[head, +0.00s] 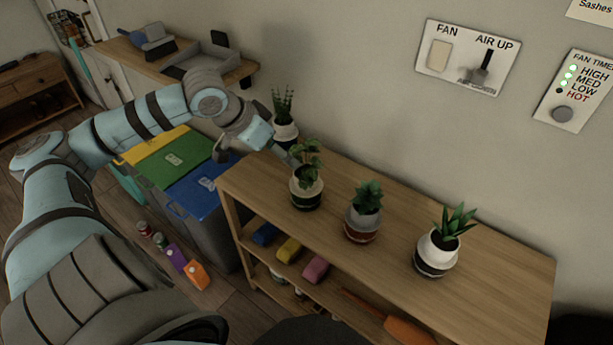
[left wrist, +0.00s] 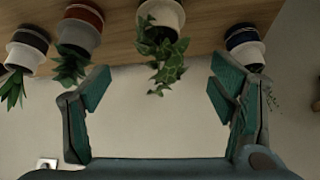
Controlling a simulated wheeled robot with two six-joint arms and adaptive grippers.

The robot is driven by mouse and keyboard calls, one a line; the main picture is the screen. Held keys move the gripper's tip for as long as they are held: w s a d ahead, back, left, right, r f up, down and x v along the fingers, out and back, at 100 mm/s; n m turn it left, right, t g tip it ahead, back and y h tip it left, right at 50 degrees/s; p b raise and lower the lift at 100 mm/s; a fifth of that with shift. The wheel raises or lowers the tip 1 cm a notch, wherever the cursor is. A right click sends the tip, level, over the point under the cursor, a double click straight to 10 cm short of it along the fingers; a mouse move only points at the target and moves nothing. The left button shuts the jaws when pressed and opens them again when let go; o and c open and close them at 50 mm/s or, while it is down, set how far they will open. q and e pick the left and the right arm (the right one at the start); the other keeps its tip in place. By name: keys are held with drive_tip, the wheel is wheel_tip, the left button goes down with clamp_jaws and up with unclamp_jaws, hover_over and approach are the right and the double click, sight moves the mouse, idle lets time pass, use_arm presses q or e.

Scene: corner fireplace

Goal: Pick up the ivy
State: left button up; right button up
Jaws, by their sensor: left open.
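The ivy (head: 307,160) is a trailing green plant in a white and dark banded pot (head: 306,193). It stands upright on the wooden shelf unit's top (head: 400,225), second from the far end of a row of potted plants. In the left wrist view the ivy's leaves (left wrist: 163,62) hang in the middle, inverted, beyond the spread fingers. My left gripper (head: 258,150) is just left of the ivy in the head view, partly hidden by its own wrist. In the wrist view the left gripper (left wrist: 160,94) is open and empty. My right gripper is not in view.
A spiky tall plant (head: 283,105) stands close behind the gripper. A leafy succulent (head: 367,196) and an aloe (head: 452,222) stand right of the ivy. The wall rises behind the shelf. Bins with green and blue lids (head: 190,188) stand left. The front top is clear.

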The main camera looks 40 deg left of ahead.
sight(302, 170)
use_arm(q)
drive_tip(key=b+x, duration=0.1)
drive_tip(key=x, duration=1.2)
drive_tip(key=shift+w+a+f+b, duration=0.1)
drive_tip(key=shift+w+f+b, duration=0.1)
drive_tip(key=shift+b, duration=0.2)
drive_tip(key=shift+s+r, duration=0.1)
drive_tip(key=shift+r, duration=0.05)
drive_tip(key=c, duration=1.4)
